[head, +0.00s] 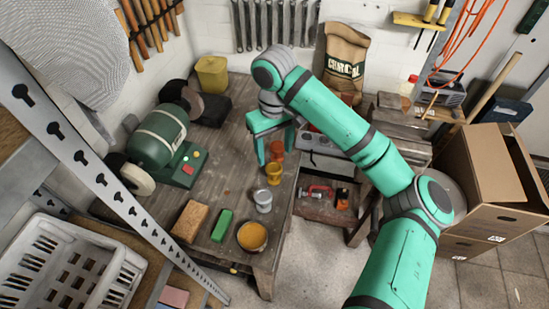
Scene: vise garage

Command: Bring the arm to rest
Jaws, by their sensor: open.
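My teal arm reaches from the bottom right up over the wooden workbench (222,160) and bends down at its grey wrist. My gripper (275,150) points down above the right part of the bench, with its fingers apart. An orange cup (277,152) shows by the fingers, partly hidden; I cannot tell whether it is between them or behind them. A yellow cup (273,175) and a grey metal cup (263,201) stand just in front of it.
A green bench grinder (160,138) stands at the bench's left. A brown block (190,221), a green block (222,226) and a bowl (252,236) lie near the front. A charcoal sack (344,58) stands behind; a cardboard box (490,180) is right. The bench's middle is clear.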

